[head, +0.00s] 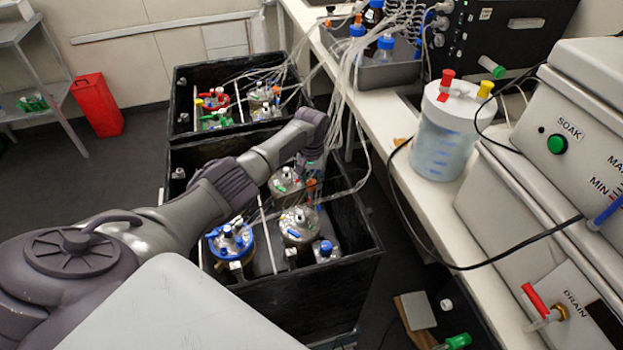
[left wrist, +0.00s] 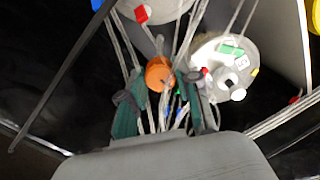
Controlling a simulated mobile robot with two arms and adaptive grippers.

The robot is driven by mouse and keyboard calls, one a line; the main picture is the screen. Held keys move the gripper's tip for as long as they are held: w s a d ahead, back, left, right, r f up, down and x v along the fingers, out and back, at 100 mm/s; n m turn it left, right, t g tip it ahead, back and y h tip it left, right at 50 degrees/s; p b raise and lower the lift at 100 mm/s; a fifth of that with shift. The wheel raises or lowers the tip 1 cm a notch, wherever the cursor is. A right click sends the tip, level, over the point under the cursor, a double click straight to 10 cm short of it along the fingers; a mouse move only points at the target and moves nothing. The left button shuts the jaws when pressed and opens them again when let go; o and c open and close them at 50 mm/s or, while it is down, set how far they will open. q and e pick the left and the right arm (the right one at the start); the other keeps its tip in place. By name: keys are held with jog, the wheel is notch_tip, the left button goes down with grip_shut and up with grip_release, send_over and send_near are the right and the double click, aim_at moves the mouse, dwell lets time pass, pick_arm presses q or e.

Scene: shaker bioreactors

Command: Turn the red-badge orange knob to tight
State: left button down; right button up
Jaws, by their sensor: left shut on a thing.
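The orange knob (left wrist: 159,73) is in the left wrist view, between the two dark green fingers of my left gripper (left wrist: 162,92), which is shut on it. In the head view a bit of the orange knob (head: 311,186) shows below my left gripper (head: 312,172), among clear tubes. A small red badge (left wrist: 141,14) sits on a pale vessel just above the knob in the left wrist view. The knob's underside and any tightness mark are hidden. My right gripper is in neither view.
Steel-lidded vessels, one with a blue ring (head: 231,238), stand in the near black bin (head: 300,292). A second black bin (head: 180,95) stands behind. Many tubes hang around my gripper. The white bench (head: 440,215) bounds the right side.

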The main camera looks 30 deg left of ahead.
pick_arm(q)
jog(key=m, duration=0.4)
jog(key=shift+m, duration=0.3)
jog(key=m, duration=0.4)
jog(key=shift+m, duration=0.4)
jog(key=c, duration=0.8)
grip_release()
notch_tip(320, 180, up, 12)
jog(key=shift+r, duration=0.1)
